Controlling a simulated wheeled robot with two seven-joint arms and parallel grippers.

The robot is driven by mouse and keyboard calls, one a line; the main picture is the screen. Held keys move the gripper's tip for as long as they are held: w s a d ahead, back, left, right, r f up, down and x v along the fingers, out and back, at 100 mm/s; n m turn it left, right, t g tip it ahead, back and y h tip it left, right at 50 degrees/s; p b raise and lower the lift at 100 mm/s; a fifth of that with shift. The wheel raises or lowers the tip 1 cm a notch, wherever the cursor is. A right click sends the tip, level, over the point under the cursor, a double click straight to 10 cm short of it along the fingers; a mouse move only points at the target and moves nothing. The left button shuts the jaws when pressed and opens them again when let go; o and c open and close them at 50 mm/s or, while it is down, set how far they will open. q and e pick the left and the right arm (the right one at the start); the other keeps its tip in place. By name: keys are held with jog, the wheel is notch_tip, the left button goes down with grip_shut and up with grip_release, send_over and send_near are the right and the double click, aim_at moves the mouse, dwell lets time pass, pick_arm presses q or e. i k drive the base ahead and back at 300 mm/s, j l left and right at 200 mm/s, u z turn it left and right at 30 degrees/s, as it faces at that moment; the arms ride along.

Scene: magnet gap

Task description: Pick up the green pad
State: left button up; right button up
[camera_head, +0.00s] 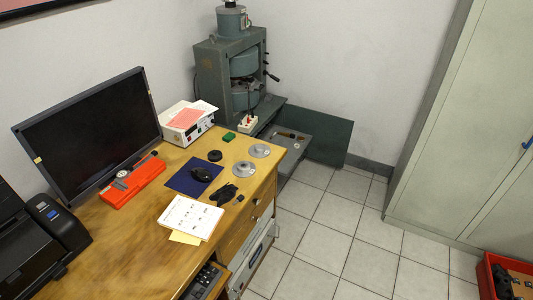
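A small green pad (229,136) lies near the back edge of the wooden desk (130,232), to the right of a white instrument box. Nothing lies on top of it. Neither of my grippers shows in the head view.
Around the pad are a white box (190,124) with papers on it, a round black piece (215,155) and two grey metal discs (259,150). A black mouse (201,174) rests on a blue mat (182,183). A large grey-green machine (225,70) stands behind.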

aim_at(228, 138)
jog(key=i+l+u, duration=0.15)
jog(key=i+l, duration=0.25)
jog(key=i+l+u, duration=0.15)
jog(key=i+l, duration=0.2)
jog(key=l, duration=0.15)
jog(key=i+l+u, duration=0.1)
jog(key=i+l, duration=0.25)
jog(key=l, duration=0.15)
